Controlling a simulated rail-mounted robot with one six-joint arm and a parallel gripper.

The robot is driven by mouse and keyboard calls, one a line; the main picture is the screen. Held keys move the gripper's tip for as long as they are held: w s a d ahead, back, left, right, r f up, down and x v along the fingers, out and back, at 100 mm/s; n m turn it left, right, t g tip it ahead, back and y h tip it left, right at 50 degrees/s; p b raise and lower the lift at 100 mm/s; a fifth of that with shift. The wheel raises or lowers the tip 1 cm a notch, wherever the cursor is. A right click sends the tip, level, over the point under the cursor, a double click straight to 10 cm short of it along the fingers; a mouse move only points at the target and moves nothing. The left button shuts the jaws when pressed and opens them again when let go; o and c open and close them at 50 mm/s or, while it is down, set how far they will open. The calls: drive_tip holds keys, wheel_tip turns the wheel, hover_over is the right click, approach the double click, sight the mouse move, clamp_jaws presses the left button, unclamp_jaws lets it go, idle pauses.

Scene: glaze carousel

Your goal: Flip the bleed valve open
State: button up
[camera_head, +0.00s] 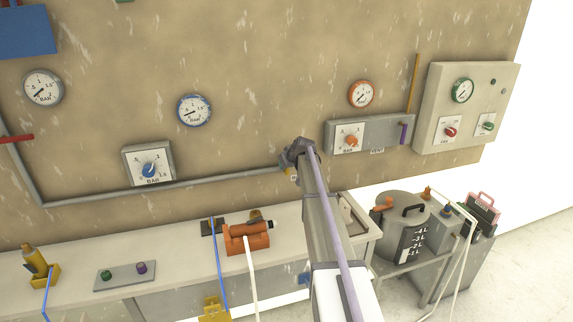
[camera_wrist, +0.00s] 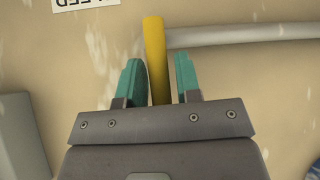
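The bleed valve's yellow lever (camera_wrist: 154,42) stands upright in the wrist view, at the end of a grey pipe (camera_wrist: 240,34). A white label reading BLEED (camera_wrist: 84,3) shows upside down at the top left. My gripper (camera_wrist: 158,62) is open, with one teal finger on each side of the lever. The left finger is close to the lever and a gap shows on the right; I cannot tell whether the left one touches. In the head view my gripper (camera_head: 296,153) is at the wall and hides most of the valve. A small yellow part (camera_head: 286,171) shows below it.
A regulator with a blue knob (camera_head: 149,170) is left along the pipe. A grey panel (camera_head: 375,133) with an orange knob is to the right. Below are a bench (camera_head: 180,253) with an orange pump (camera_head: 247,238), and a lidded pot (camera_head: 402,222) with hoses.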

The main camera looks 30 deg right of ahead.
drive_tip(key=shift+o, duration=1.1)
drive_tip(key=p+v, duration=0.7)
drive_tip(key=v, duration=0.3)
drive_tip(key=shift+s+r+p, duration=0.25)
drive_tip(key=shift+r+p, duration=0.05)
drive_tip(key=s+a+f+g+b, duration=0.1)
drive_tip(key=s+a+f+g, duration=0.2)
drive_tip(key=s+a, duration=0.7)
drive_tip(key=s+a+f+g+b, duration=0.2)
drive_tip(key=s+a+f+g, duration=0.1)
drive_tip(key=s+a, duration=0.8)
drive_tip(key=s+a+f+g+b, duration=0.1)
drive_tip(key=s+a+f+g, duration=0.2)
drive_tip(key=s+a, duration=0.8)
drive_tip(key=shift+s+a+f, duration=0.2)
drive_tip(key=shift+s, duration=1.3)
